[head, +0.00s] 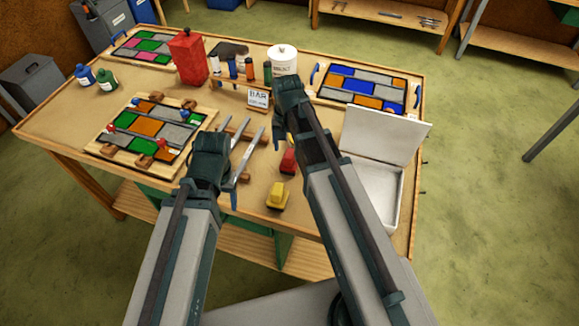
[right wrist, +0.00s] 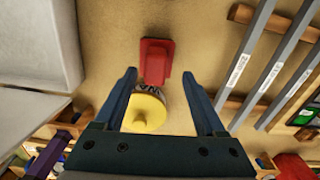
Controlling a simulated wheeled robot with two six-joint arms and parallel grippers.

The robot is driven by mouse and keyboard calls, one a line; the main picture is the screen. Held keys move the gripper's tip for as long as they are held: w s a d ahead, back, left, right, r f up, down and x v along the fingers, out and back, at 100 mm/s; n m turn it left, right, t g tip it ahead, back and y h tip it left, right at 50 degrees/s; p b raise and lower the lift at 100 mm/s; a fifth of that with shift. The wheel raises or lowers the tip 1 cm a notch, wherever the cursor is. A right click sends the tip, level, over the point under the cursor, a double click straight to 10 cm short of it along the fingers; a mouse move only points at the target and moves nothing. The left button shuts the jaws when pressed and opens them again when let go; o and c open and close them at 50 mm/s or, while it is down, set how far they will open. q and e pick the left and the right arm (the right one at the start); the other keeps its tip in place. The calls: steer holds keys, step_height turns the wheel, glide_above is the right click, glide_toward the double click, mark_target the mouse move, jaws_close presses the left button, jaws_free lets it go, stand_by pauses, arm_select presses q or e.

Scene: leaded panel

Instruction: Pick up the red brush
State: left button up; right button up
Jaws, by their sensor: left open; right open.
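The red brush (head: 288,161) lies on the workbench, just nearer to me than my right gripper (head: 284,138). In the right wrist view the red block (right wrist: 156,62) shows ahead, with its near part between the two spread fingers of that gripper (right wrist: 160,73). The gripper is open and empty. A yellow round-topped object (right wrist: 148,110) with dark lettering on its side sits between the fingers, closer to the palm. My left gripper (head: 208,150) is open and empty, beside the grey bars, away from the brush.
A yellow block-like brush (head: 277,195) lies nearer the front edge. Grey bars (head: 248,155) on wooden supports lie left of the red brush. An open white case (head: 380,190) stands to the right. A white canister (head: 283,60) and bottle rack stand behind. Leaded panels lie left and right.

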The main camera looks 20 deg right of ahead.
mark_target(289, 153)
steer(key=f+b, duration=0.5)
steer(key=shift+s+d+f, duration=0.1)
steer(key=shift+d+f, duration=0.05)
steer(key=shift+d, duration=0.15)
jaws_close()
